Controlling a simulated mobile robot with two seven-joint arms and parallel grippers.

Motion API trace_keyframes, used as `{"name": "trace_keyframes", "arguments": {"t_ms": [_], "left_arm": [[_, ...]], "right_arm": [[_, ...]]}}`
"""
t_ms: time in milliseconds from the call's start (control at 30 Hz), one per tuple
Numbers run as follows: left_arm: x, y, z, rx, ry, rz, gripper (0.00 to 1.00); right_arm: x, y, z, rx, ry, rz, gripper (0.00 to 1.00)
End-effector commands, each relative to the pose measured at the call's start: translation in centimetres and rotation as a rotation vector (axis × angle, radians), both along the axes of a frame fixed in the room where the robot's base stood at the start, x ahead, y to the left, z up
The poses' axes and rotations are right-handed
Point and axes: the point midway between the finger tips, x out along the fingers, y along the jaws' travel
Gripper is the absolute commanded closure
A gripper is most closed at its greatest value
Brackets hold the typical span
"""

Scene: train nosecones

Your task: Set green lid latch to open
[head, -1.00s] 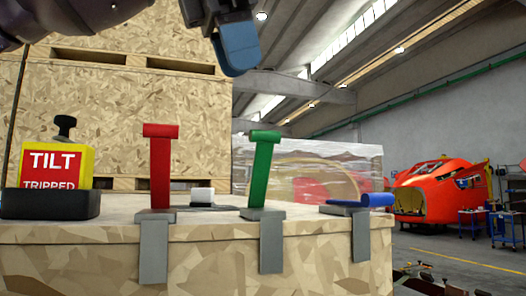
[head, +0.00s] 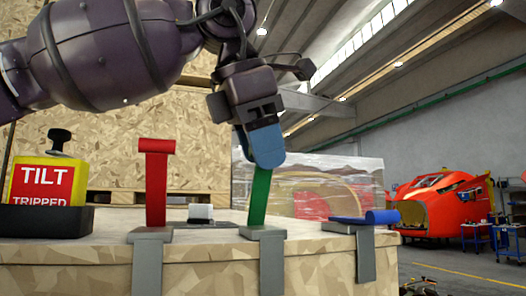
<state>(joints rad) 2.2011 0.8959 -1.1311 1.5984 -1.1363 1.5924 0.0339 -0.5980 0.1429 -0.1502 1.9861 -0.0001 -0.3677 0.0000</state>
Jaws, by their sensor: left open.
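The green lid latch (head: 259,198) stands upright, leaning slightly right, on its grey bracket at the crate's front edge. My left gripper (head: 266,150), with blue fingertips, comes down from above over the latch's top. Its fingers hide the top of the green lever; whether they touch it I cannot tell. The red latch (head: 156,188) stands upright to the left. The blue latch (head: 360,219) lies folded down flat to the right. My right gripper is not in view.
The wooden crate (head: 200,272) fills the lower foreground. A yellow and red TILT box (head: 42,183) with a black knob stands on its left. Stacked crates rise behind, and a wrapped load (head: 330,187) stands behind the latches. An orange nosecone (head: 437,205) is far right.

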Motion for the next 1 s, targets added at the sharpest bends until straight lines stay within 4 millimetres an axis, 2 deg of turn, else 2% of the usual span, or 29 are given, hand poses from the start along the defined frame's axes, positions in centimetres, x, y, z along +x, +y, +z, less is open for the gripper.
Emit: {"name": "trace_keyframes", "arguments": {"t_ms": [367,400,600,700,1000], "left_arm": [[0.27,-0.17,-0.60,-0.001,0.001,0.001,0.56],[0.26,-0.18,-0.59,0.000,0.000,0.001,0.57],[0.25,-0.17,-0.58,0.000,0.000,0.000,0.88],[0.25,-0.17,-0.58,0.000,0.000,0.000,1.00],[0.04,-0.24,-0.78,0.008,-0.021,-0.001,1.00]], "right_arm": [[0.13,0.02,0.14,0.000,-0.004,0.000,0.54],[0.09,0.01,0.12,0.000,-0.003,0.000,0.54],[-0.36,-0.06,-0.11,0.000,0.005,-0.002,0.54],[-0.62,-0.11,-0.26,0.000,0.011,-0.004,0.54],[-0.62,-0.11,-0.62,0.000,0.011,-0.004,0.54]]}}
